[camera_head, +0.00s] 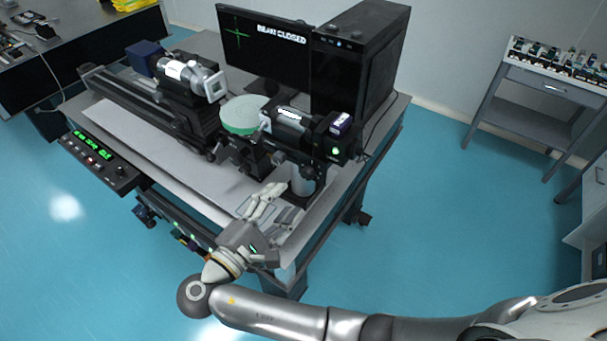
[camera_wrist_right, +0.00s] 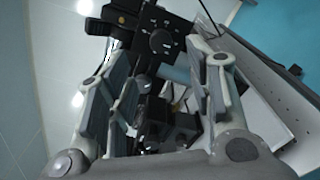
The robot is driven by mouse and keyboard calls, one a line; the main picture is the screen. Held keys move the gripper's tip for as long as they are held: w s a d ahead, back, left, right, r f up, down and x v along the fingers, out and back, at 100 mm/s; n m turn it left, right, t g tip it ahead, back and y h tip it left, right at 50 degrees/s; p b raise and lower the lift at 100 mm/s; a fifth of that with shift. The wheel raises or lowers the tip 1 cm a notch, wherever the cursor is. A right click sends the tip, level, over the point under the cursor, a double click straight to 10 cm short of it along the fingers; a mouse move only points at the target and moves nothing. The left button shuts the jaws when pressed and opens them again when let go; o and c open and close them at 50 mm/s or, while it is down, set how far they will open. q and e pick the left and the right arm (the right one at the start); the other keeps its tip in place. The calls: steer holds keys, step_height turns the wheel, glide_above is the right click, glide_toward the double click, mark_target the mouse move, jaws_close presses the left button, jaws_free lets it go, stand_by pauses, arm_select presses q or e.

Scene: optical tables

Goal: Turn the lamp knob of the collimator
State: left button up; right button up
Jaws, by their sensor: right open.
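The collimator (camera_head: 290,130) is a black and silver tube on a post at the near right of the optical table. Its black lamp housing (camera_head: 336,150) has a purple-topped part and a lit green spot. In the right wrist view, a black box with a round dial-like knob (camera_wrist_right: 160,42) and small pale marks lies beyond the fingertips; I take it for the lamp housing. My right gripper (camera_head: 272,203) is open and empty, below and in front of the collimator, and apart from it. Its spread fingers (camera_wrist_right: 165,70) frame the box in the wrist view. My left gripper is out of view.
A monitor (camera_head: 262,45) reading "BEAM CLOSED" and a black computer case (camera_head: 360,65) stand behind. A second tube (camera_head: 190,76) sits on the rail at left, with a green-rimmed disc (camera_head: 243,114) between. A control box (camera_head: 100,162) is at the table's left edge. Floor at right is clear.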

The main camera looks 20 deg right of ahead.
mark_target(305, 177)
steer(key=p+x, duration=0.2)
steer(key=x, duration=0.5)
steer(key=shift+w+d+r+p, duration=0.2)
steer(key=shift+d+p, duration=0.1)
steer(key=shift+p, duration=0.1)
steer(key=shift+w+d+f, duration=0.2)
steer(key=shift+w+d, duration=0.15)
steer(key=shift+d, duration=0.05)
steer(key=c, duration=1.1)
steer(key=shift+o, duration=0.2)
steer(key=shift+f+m+b, duration=0.25)
steer(key=shift+m+b, duration=0.8)
steer(key=shift+m, duration=0.05)
steer(key=m+b, duration=0.4)
steer(key=b, duration=0.1)
steer(key=shift+f+m, duration=0.1)
steer(key=shift+m, duration=0.2)
steer(key=shift+r+m+b, duration=0.2)
steer(key=shift+m+b, duration=0.9)
steer(key=shift+b, duration=0.3)
